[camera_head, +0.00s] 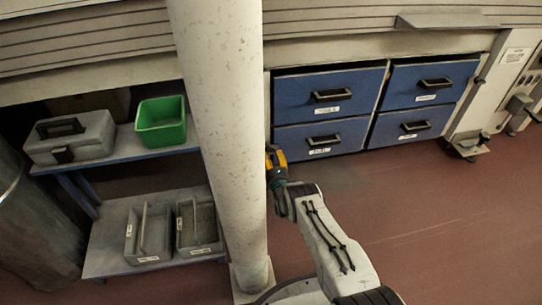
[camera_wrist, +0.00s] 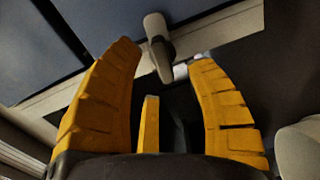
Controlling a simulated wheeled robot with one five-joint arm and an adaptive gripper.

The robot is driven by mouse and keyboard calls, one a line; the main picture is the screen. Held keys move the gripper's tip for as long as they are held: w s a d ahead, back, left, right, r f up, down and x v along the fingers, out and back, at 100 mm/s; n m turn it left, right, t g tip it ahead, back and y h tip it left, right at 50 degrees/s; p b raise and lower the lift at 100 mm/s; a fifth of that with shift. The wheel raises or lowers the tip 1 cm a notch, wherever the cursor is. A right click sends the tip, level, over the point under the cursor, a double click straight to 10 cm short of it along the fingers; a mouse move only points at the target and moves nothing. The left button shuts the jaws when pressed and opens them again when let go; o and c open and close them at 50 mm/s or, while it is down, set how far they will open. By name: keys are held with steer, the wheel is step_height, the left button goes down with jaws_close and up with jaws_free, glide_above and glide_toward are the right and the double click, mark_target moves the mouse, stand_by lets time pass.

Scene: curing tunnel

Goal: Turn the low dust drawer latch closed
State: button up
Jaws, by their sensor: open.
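A small latch (camera_wrist: 157,42) with a pale rounded end and a dark lever shows in the wrist view, on a pale strip beside a dark blue panel. It lies slanted, just beyond and between the fingertips of my gripper (camera_wrist: 166,56). The yellow fingers are spread open with nothing held; I cannot tell whether any part touches the latch. In the head view my gripper (camera_head: 276,158) is low at the left edge of the blue drawers, beside the lower left drawer (camera_head: 293,142). The latch is hidden there by my gripper or the column.
A thick pale column (camera_head: 218,130) stands just left of my arm. Left of it, a shelf (camera_head: 105,235) holds a grey toolbox (camera_head: 70,137), a green bin (camera_head: 161,122) and grey trays (camera_head: 150,232). The red floor (camera_head: 440,220) at right is clear.

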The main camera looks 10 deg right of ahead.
mark_target(272, 150)
steer(key=shift+w+b, duration=0.85)
steer(key=shift+w, duration=0.6)
steer(key=shift+c, duration=0.2)
jaws_close()
